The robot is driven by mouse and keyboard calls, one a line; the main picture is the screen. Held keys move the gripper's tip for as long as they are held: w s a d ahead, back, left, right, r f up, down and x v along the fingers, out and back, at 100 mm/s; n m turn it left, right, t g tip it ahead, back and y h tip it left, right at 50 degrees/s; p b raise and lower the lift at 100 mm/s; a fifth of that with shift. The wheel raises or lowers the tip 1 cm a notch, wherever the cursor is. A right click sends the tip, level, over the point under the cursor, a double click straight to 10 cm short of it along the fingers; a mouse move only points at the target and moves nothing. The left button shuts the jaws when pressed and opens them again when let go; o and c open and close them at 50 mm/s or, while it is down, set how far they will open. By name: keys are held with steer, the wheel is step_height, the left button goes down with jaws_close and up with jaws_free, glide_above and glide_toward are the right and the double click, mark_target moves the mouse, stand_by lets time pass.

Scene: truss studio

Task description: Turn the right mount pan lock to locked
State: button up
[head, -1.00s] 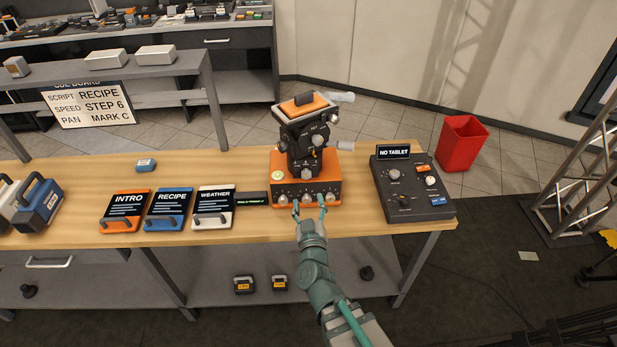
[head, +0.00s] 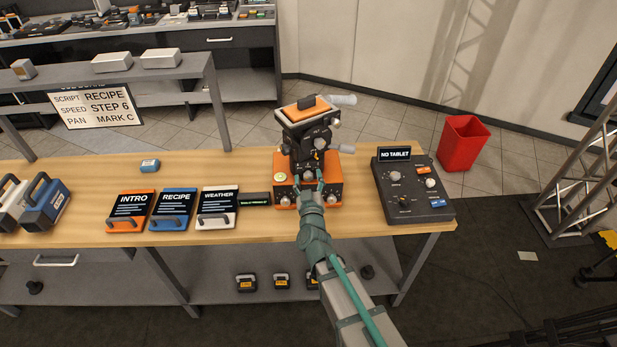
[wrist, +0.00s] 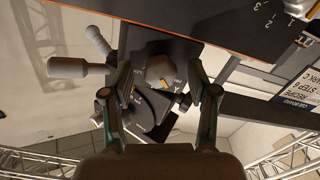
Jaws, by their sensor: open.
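The mount (head: 308,123) is a black pan head on an orange base (head: 334,178) on the wooden bench, with an orange plate on top. My gripper (head: 309,177) is in front of the mount's lower column, above the base's front knobs. In the wrist view my gripper (wrist: 160,100) is open, with one finger on each side of a grey knob (wrist: 160,70) with a yellow pointer line. The knob has small markings beside it that I cannot read clearly. I see no contact between the fingers and the knob. I cannot tell for certain whether this knob is the pan lock.
A dark control panel (head: 434,208) with a "NO TABLET" sign stands to the right. INTRO, RECIPE (head: 172,205) and WEATHER (head: 217,203) cartridges lie to the left. Grey handles (wrist: 68,67) stick out from the mount. A cue board (head: 97,106) reads PAN MARK C.

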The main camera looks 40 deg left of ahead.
steer(key=shift+w+a, duration=0.1)
jaws_close()
stand_by(0.3)
steer(key=shift+m, duration=0.3)
steer(key=m+b, duration=0.2)
steer(key=m, duration=0.1)
steer(key=shift+f, duration=0.15)
steer(key=m+b, duration=0.3)
steer(key=m, duration=0.2)
steer(key=shift+m, duration=0.4)
steer(key=m+b, duration=0.2)
steer(key=m, duration=0.2)
steer(key=shift+m, duration=0.3)
steer(key=shift+m+b, duration=1.05)
steer(key=shift+m, duration=0.95)
